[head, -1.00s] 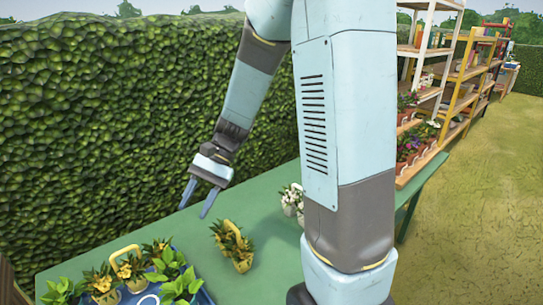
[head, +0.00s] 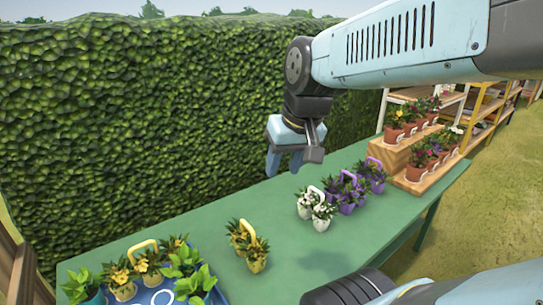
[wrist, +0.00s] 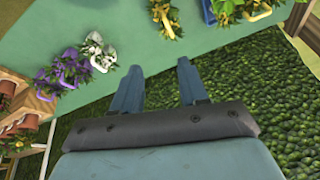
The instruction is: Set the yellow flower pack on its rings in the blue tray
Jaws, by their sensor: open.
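The yellow flower pack (head: 256,258), with yellow blooms and a yellow handle, stands on the green table just right of the blue tray. It also shows at the top of the wrist view (wrist: 166,22). The blue tray (head: 218,296) is at the lower left, partly cut off by the frame; pale rings (head: 162,298) show on its floor. My gripper (head: 285,172) is open and empty, raised above the table's back edge, apart from the pack. Its two spread fingers show in the wrist view (wrist: 156,70).
Another yellow-flowered pack with a handle (head: 142,246) and leafy green plants (head: 190,270) stand in the tray. White (head: 316,207) and purple (head: 350,192) packs stand farther right on the green table (head: 310,250). A hedge (head: 150,120) runs behind; a wooden stepped stand with pots is right.

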